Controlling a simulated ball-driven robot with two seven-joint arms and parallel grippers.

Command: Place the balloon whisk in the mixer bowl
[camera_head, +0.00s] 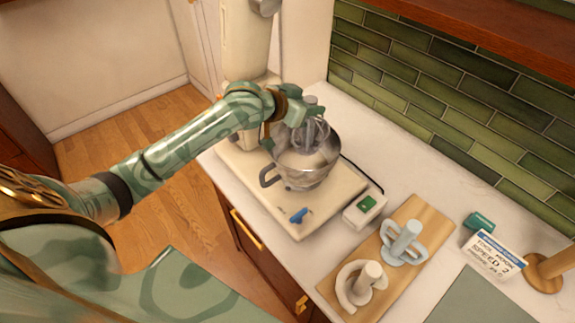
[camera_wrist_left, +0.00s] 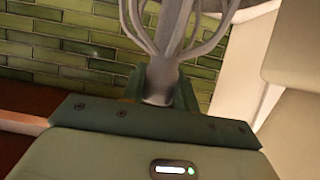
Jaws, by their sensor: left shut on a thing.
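The grey balloon whisk (camera_head: 317,128) is at the mixer bowl (camera_head: 303,170), a metal bowl with a side handle. My left gripper (camera_head: 290,108) is above the bowl's far side, shut on the whisk. In the left wrist view the whisk (camera_wrist_left: 172,35) stands out from between my left fingers (camera_wrist_left: 158,92), its wires spreading away from the jaws. In the head view the wires overlap the bowl's opening; I cannot tell whether they touch the bowl. My right gripper is not in view.
The bowl stands on the cream mixer base (camera_head: 325,203), with the mixer column (camera_head: 250,45) behind my arm. A wooden board (camera_head: 385,275) holds two attachments. A speed card (camera_head: 492,254) stands right.

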